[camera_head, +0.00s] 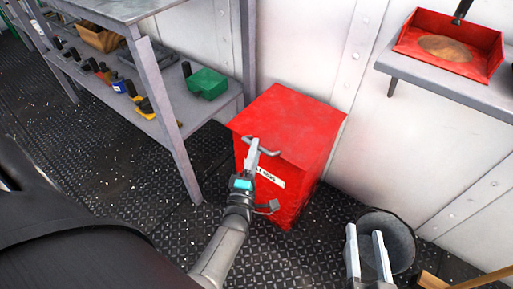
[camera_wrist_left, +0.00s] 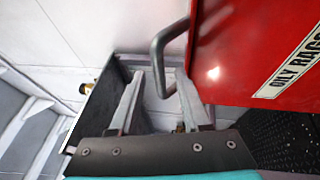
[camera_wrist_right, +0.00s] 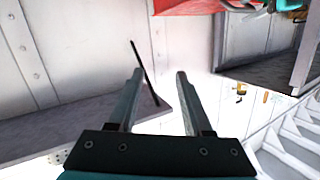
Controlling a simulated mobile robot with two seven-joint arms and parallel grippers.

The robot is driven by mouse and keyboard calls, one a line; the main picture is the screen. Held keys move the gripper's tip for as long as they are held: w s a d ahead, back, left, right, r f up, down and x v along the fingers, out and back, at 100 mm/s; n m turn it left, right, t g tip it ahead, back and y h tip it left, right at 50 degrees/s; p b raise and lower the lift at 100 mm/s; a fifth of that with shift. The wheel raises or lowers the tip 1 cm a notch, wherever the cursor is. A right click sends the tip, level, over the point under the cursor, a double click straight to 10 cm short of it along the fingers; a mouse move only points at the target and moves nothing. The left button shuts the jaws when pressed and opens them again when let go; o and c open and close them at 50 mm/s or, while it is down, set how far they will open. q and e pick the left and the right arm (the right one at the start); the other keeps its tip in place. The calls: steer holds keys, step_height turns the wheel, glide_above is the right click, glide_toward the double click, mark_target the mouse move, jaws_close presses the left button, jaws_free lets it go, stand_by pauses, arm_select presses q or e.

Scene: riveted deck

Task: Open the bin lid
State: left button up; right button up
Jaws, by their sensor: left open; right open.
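The red bin (camera_head: 262,178) stands on the deck against the white wall, with its flat red lid (camera_head: 292,118) down. A grey bar handle (camera_head: 262,149) sits at the lid's front edge. My left gripper (camera_head: 254,148) is at the handle, its fingers open. In the left wrist view the handle (camera_wrist_left: 158,50) reaches down between the two spread fingertips (camera_wrist_left: 155,80), and a label on the bin (camera_wrist_left: 290,72) reads "ONLY RAGS". My right gripper (camera_head: 367,235) is open and empty, to the right of the bin; its fingers also show in the right wrist view (camera_wrist_right: 158,75).
A grey shelf unit (camera_head: 165,95) with several tools and a green box (camera_head: 206,82) stands left of the bin. A grey bucket (camera_head: 401,232) is behind my right gripper. A red tray (camera_head: 472,62) lies on a wall shelf (camera_head: 445,88) at upper right.

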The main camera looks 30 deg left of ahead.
arm_select(q)
steer(key=shift+x, duration=0.95)
steer(key=shift+c, duration=0.3)
jaws_close()
steer(key=shift+s, duration=0.1)
stand_by(0.5)
